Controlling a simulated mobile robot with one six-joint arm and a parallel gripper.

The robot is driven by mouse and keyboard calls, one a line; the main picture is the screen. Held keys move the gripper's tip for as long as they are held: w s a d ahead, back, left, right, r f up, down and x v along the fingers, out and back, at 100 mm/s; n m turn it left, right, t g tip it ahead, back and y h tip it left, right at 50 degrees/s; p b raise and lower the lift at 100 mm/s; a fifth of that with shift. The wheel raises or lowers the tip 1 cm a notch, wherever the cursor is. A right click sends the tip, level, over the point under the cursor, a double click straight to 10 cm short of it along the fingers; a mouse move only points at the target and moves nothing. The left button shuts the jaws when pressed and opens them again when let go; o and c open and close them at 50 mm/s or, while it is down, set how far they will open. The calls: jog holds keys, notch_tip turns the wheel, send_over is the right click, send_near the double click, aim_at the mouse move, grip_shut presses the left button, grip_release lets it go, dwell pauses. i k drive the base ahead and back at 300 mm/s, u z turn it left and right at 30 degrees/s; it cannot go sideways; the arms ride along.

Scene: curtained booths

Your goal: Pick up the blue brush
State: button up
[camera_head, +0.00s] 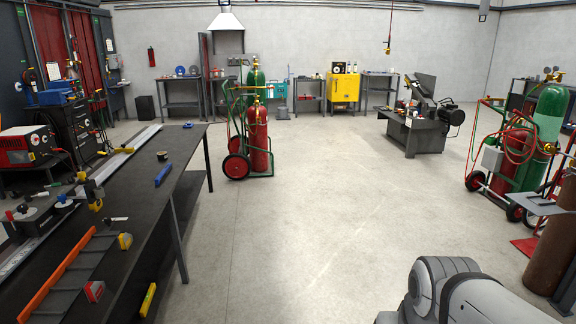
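A blue, narrow, bar-like thing (163,174) lies on the dark workbench (180,205) at the left, close to its right edge. It looks like the blue brush, but it is too small to make out bristles. A smaller blue thing (188,125) lies near the far end of the same bench. Grey rounded links of my arm show at the bottom right, over the floor and well apart from the bench. My gripper is not in view, so its opening and what it may hold are hidden.
The bench also holds an orange-edged bar (68,277), a red block (95,290) and a small dark round item (162,156). A red-and-green gas cylinder cart (257,140) stands beyond the bench. Open concrete floor (310,220) lies right of the bench.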

aim_at(166, 170)
jog(key=u, duration=0.6)
jog(key=i, duration=1.85)
jog(key=u, duration=0.7)
jog(key=k, duration=0.7)
jog(key=u, duration=0.25)
jog(key=i, duration=0.8)
jog(key=z, duration=0.15)
